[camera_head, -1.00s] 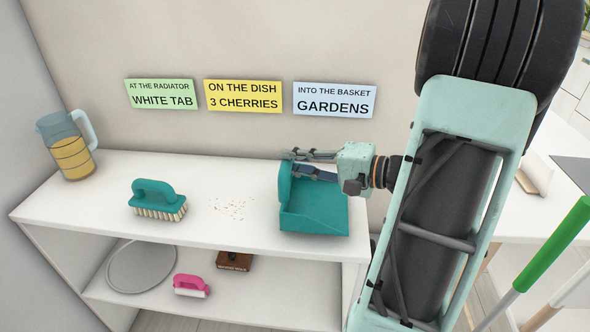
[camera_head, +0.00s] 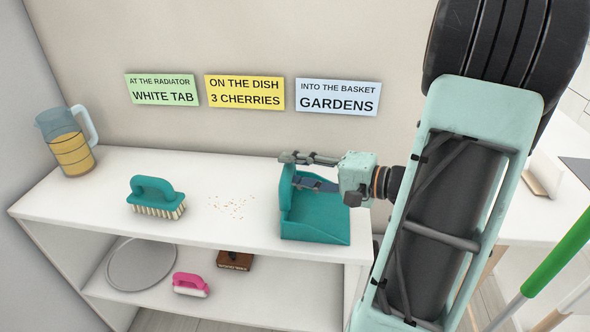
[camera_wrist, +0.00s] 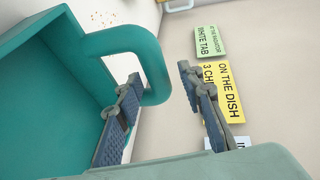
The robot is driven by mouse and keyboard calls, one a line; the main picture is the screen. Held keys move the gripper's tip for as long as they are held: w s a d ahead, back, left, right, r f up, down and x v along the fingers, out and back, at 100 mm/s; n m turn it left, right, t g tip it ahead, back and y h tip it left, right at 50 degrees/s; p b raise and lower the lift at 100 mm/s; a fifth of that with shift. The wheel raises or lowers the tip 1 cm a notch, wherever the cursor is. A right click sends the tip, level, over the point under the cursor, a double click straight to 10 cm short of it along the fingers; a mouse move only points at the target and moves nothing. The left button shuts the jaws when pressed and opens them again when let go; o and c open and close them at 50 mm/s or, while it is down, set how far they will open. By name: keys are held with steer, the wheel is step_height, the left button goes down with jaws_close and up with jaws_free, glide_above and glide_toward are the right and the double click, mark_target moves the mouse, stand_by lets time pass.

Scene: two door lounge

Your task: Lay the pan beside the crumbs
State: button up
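The teal pan (camera_head: 318,222) rests on the white shelf top, to the right of the scattered crumbs (camera_head: 232,206), with a small bare gap between. My gripper (camera_head: 290,170) reaches over the back of the pan from the right. In the wrist view the pan (camera_wrist: 45,85) fills the left, with its looped handle (camera_wrist: 154,65) in front of my gripper (camera_wrist: 160,78). The fingers are apart: one overlaps the opening of the loop, the other is outside it. I cannot tell whether either touches the handle. The crumbs also show at the wrist view's top (camera_wrist: 108,18).
A teal brush (camera_head: 156,198) stands left of the crumbs, and a jug (camera_head: 68,145) at the far left. Three signs (camera_head: 245,92) hang on the wall behind. A round tray (camera_head: 140,265), a pink brush (camera_head: 190,284) and a brown box (camera_head: 235,261) lie on the lower shelf.

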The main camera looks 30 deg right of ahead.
steer(key=shift+r, duration=0.1)
steer(key=shift+s+d+r, duration=0.1)
steer(key=shift+d, duration=0.05)
steer(key=p+v, duration=0.1)
steer(key=v, duration=1)
steer(key=shift+s+d, duration=0.2)
steer(key=shift+s, duration=0.05)
steer(key=shift+w, duration=0.1)
